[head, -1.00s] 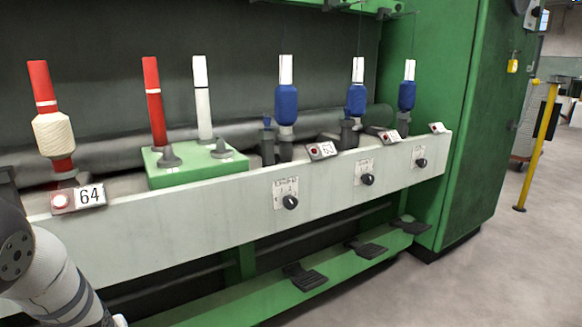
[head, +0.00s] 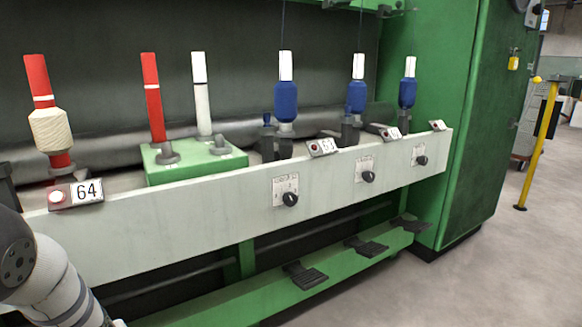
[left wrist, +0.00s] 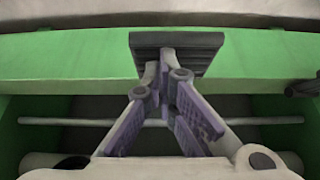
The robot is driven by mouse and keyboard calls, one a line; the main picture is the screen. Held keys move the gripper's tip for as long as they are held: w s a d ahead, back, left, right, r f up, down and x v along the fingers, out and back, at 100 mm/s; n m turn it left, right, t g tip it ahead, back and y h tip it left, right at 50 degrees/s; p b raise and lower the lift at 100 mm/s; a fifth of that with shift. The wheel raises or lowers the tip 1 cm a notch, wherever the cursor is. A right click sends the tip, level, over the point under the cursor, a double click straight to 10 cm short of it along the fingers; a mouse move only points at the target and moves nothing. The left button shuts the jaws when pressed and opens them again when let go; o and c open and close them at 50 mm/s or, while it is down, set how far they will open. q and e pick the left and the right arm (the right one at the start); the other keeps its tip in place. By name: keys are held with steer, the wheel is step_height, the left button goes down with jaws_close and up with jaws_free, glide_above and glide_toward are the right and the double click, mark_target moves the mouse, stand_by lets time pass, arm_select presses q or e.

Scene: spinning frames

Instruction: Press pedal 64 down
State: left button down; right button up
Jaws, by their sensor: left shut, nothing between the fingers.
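The number plate 64 (head: 87,192), with a lit red button beside it, sits on the white rail at the left of the head view. No pedal shows below it there, where my left arm covers part of the view. In the left wrist view a dark ridged pedal (left wrist: 205,42) stands out over the green beam. My left gripper (left wrist: 167,58) is shut and empty, its fingertips in front of the pedal's middle in the picture. I cannot tell whether they touch it or whether the pedal is down. My right gripper is out of view.
The white rail (head: 150,235) carries knobs and more number plates. Below it, other black pedals (head: 305,275) sit along a green beam (head: 215,305). Bobbins (head: 286,100) stand above. Open grey floor (head: 430,290) lies at the right, with a yellow post (head: 540,150).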

arm_select(q)
steer(key=shift+f+b, duration=0.8)
steer(key=shift+f, duration=1.05)
steer(key=s+d+r+p, duration=0.3)
steer(key=s+d+p, duration=0.1)
steer(key=s+p, duration=0.2)
steer(key=shift+s+r+p, duration=0.2)
steer(key=shift+r+p, duration=0.1)
steer(key=shift+p, duration=0.15)
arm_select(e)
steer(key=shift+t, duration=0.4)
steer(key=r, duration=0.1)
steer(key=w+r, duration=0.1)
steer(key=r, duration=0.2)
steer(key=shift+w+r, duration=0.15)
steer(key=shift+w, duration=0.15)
